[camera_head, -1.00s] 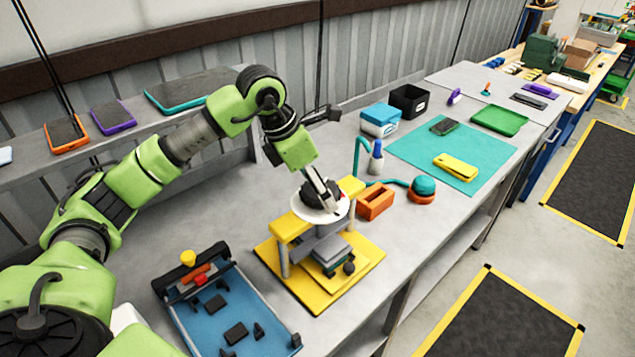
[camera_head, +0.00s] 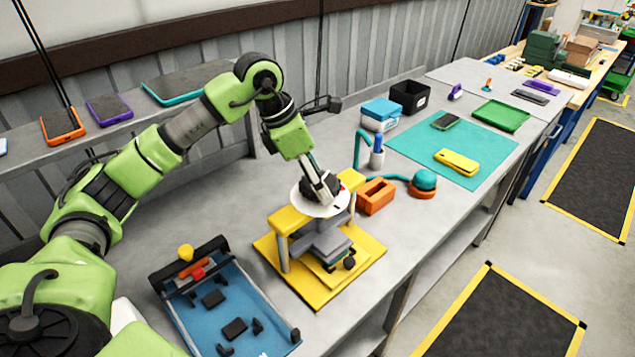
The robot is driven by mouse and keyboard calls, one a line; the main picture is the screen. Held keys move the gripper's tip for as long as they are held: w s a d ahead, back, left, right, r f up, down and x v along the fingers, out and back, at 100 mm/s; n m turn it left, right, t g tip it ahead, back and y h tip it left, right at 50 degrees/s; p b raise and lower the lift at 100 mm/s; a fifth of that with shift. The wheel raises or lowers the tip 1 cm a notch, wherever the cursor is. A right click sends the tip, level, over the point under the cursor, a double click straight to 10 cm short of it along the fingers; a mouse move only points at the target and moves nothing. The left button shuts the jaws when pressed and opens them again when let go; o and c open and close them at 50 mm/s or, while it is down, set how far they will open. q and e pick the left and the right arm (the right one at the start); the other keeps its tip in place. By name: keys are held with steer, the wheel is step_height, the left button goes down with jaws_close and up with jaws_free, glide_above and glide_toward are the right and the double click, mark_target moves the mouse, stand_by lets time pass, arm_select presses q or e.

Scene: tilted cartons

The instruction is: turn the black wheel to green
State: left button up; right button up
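The black wheel (camera_head: 316,188) sits on a round white dial (camera_head: 305,205) on top of a yellow stand (camera_head: 282,222). A small red mark (camera_head: 341,187) shows at the dial's right edge; I see no green mark on the dial. My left gripper (camera_head: 326,196) points down at the wheel, its fingers over and against it. The fingers partly hide the wheel, and I cannot tell whether they are closed on it. My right gripper is not in view.
A blue tray with small black parts (camera_head: 262,303) lies left of the stand.

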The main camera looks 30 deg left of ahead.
arm_select(q)
steer(key=o, duration=1.1)
steer(key=shift+a+r, duration=0.1)
steer(key=shift+r, duration=0.25)
steer(key=v, duration=1.1)
steer(key=shift+r, duration=0.15)
